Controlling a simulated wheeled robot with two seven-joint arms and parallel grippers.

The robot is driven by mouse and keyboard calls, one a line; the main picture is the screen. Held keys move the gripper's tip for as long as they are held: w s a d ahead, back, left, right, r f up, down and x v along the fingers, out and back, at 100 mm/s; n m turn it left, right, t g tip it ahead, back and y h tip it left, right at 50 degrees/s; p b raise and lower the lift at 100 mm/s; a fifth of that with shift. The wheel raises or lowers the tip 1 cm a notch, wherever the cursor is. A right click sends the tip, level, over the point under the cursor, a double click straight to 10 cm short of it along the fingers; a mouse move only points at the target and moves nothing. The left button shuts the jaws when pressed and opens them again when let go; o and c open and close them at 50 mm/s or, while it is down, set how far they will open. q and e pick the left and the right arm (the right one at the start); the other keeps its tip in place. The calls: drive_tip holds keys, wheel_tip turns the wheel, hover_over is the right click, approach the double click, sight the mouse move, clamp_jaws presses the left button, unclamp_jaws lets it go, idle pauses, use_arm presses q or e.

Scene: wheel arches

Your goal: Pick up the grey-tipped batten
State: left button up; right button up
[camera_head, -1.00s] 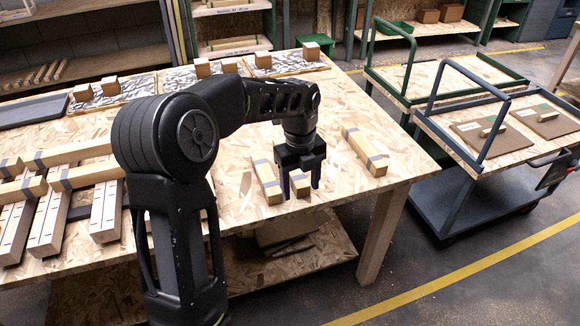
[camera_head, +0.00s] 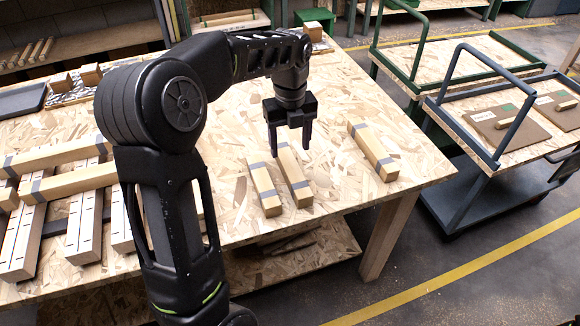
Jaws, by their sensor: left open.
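Three short pale wooden battens with grey bands lie on the right part of the chipboard table (camera_head: 335,190). They are a left batten (camera_head: 263,182), a middle batten (camera_head: 294,172) and a right batten (camera_head: 370,147) set apart near the table's right side. I cannot tell which one is the grey-tipped batten. My left gripper (camera_head: 290,152) points down with its jaws open and empty, over the far end of the middle batten. Its fingers overlap that end in the picture; contact cannot be told. My right gripper is not in view.
Longer banded timbers (camera_head: 75,182) lie crossed and stacked on the left of the table. Small wooden blocks (camera_head: 91,74) and a dark tray (camera_head: 22,100) stand farther back. A blue-framed trolley (camera_head: 508,155) stands right of the table. Chipboard around the right batten is clear.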

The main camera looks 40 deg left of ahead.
sight(290, 164)
use_arm(q)
drive_tip(key=shift+f, duration=1.25)
drive_tip(key=shift+f, duration=0.1)
wheel_tip(290, 164, down, 5)
drive_tip(key=shift+f, duration=0.1)
drive_tip(key=shift+c, duration=0.3)
clamp_jaws()
